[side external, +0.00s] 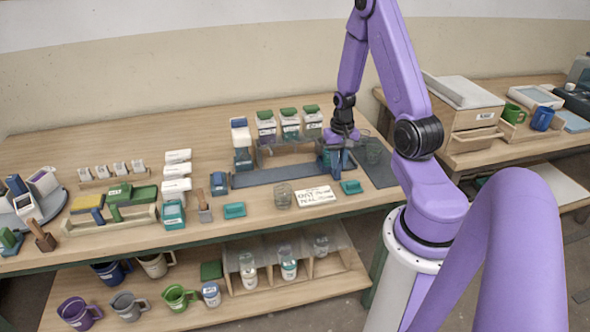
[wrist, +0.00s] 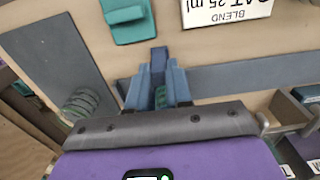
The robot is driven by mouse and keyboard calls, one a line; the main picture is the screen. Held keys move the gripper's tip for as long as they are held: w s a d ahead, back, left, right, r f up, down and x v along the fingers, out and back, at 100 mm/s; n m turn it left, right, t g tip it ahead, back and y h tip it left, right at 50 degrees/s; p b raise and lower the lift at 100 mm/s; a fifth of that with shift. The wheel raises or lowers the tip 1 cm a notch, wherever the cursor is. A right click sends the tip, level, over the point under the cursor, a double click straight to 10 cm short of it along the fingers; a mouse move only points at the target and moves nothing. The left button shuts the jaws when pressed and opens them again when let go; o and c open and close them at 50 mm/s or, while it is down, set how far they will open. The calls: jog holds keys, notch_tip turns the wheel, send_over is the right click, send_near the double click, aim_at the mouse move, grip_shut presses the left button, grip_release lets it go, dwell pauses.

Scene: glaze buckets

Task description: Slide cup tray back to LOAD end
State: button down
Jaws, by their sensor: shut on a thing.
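A long slate-blue track (side external: 285,174) lies along the table, and it also shows in the wrist view (wrist: 240,78). My gripper (side external: 343,143) is low at the right end of this track. In the wrist view, my gripper (wrist: 158,92) is shut on a narrow blue piece (wrist: 158,62), which I take to be part of the cup tray. A small green part shows between the fingers. The rest of the tray is hidden by the gripper and wrist. I cannot read a LOAD mark in either view.
A white card (side external: 316,196) and a teal block (side external: 351,187) lie in front of the track. Green-lidded jars (side external: 289,124) stand behind it. A dark grey mat (side external: 377,166) with a clear ribbed cup (side external: 373,149) is at right. Another clear cup (side external: 283,196) stands in front.

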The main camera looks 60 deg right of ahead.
jog(key=shift+s+d, duration=1.2)
jog(key=shift+d, duration=0.1)
jog(key=c, duration=1.1)
grip_release()
jog(key=shift+r, duration=3.5)
